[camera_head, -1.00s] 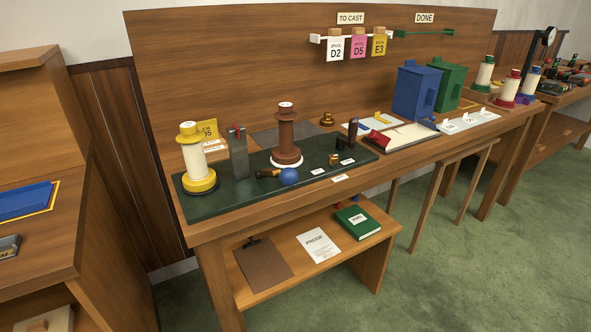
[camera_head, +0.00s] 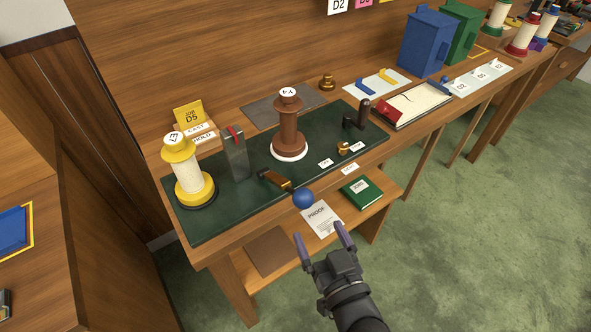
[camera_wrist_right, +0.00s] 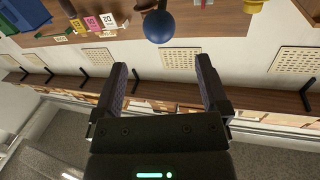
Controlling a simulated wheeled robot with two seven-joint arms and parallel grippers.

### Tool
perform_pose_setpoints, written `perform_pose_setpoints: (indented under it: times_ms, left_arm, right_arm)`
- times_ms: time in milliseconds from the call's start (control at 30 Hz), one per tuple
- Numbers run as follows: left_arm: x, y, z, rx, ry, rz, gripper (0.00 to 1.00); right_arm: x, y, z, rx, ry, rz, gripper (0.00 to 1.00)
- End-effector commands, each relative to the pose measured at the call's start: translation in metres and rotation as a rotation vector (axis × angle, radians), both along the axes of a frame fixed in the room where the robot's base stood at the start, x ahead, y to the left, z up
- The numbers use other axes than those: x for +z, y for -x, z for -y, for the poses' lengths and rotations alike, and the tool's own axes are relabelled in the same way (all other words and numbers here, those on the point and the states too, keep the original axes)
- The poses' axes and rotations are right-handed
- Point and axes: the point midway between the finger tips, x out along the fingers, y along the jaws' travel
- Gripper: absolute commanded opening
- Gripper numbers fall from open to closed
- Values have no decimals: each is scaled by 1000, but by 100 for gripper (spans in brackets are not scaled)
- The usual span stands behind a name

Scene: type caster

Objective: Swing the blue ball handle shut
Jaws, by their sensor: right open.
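The blue ball handle (camera_head: 303,198) sticks out over the front edge of the green mat, at the end of a short dark and brass lever (camera_head: 272,180). In the right wrist view the blue ball (camera_wrist_right: 159,27) shows above and beyond the fingertips, between them left to right. My right gripper (camera_head: 322,232) is open and empty, in front of the bench and short of the ball, not touching it. The right wrist view also shows its two fingers (camera_wrist_right: 160,75) spread apart. My left gripper is not in view.
On the green mat (camera_head: 220,212) stand a yellow spool (camera_head: 188,175), a grey metal block (camera_head: 236,155), a brown spool (camera_head: 289,128) and a dark crank (camera_head: 357,113). A lower shelf holds a green book (camera_head: 361,192) and a proof sheet (camera_head: 322,218). Open floor lies at right.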

Motion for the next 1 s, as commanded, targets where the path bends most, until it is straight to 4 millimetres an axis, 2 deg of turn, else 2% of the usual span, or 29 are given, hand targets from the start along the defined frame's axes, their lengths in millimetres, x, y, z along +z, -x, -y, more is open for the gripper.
perform_pose_setpoints:
  times_ms: [200,400,533,767,1000]
  left_arm:
    - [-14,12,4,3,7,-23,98]
    - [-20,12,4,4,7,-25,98]
    - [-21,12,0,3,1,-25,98]
    - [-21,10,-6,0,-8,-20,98]
    - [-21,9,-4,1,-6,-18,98]
  right_arm:
    - [-4,-49,-18,0,-1,1,95]
    - [-4,-78,-29,0,1,-1,95]
    - [-3,-85,-32,0,2,-2,95]
    - [-2,-86,-32,0,2,-2,95]
    - [-2,-86,-32,0,2,-2,44]
